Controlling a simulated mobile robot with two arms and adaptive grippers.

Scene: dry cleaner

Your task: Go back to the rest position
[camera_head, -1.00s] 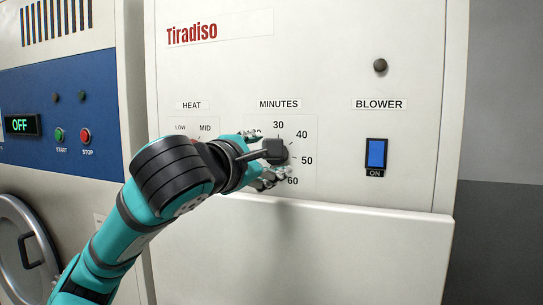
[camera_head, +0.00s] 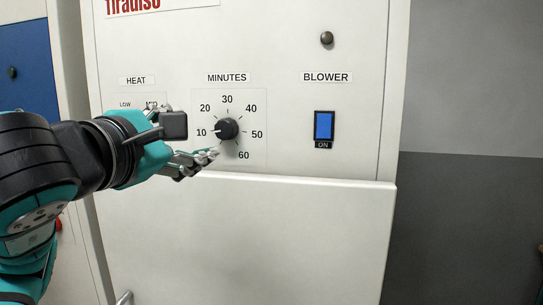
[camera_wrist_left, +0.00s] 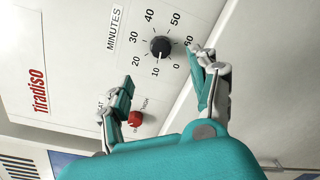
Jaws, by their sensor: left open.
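My left gripper (camera_head: 186,138) is in front of the white Tiradiso machine (camera_head: 300,230), just left of the black MINUTES knob (camera_head: 227,129). It is open and holds nothing. In the left wrist view its two fingers (camera_wrist_left: 167,88) are spread apart, with the knob (camera_wrist_left: 160,47) beyond them, apart from the fingertips. The knob's white mark points near 10. A red knob (camera_wrist_left: 135,118) shows by the left finger in the wrist view; in the head view my gripper hides most of the HEAT dial. My right gripper is not in view.
A blue BLOWER switch (camera_head: 324,127) labelled ON and a dark round button (camera_head: 326,38) are to the right of the dial. A ledge (camera_head: 280,180) runs below the panel. A blue-panelled machine (camera_head: 30,65) stands at the left. A grey wall (camera_head: 470,80) is at the far right.

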